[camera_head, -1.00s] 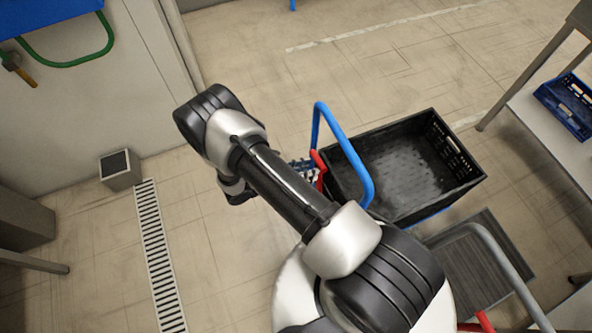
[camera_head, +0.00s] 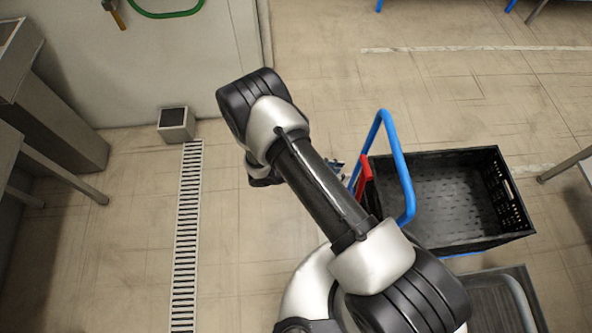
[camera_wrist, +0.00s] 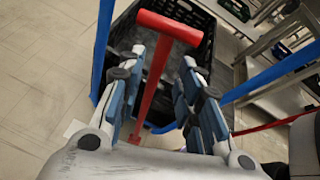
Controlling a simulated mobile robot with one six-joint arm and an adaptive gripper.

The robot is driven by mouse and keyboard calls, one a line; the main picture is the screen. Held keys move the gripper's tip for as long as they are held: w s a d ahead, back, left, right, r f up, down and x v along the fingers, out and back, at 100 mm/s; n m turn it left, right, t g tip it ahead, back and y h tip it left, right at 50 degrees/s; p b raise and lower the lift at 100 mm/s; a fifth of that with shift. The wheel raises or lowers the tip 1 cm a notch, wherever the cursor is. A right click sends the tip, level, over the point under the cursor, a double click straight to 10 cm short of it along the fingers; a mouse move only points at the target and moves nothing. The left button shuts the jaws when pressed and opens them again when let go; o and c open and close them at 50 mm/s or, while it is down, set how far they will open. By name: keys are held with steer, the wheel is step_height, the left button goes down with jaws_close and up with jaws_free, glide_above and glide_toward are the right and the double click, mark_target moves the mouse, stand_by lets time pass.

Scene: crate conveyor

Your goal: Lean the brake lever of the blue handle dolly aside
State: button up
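The blue handle (camera_head: 402,170) of the dolly rises as a bent tube at the near side of a black crate. The red brake lever (camera_head: 364,174) stands beside the handle. In the wrist view the lever (camera_wrist: 170,27) is T-shaped, with a crossbar on a long stem, and its stem runs down between my fingers. My gripper (camera_wrist: 164,72) is open around the stem, with a visible gap on at least the right side. In the head view my gripper (camera_head: 338,168) is mostly hidden behind my arm, just left of the lever.
The black crate (camera_head: 517,205) rides on the blue handle dolly. A second platform with a grey handle (camera_head: 519,300) stands close at the lower right. A table leg (camera_head: 562,168) is at the right. A floor drain (camera_head: 187,240) and open floor lie to the left.

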steer(key=v, duration=1.4)
stand_by(0.8)
steer(key=shift+a, duration=0.1)
stand_by(0.9)
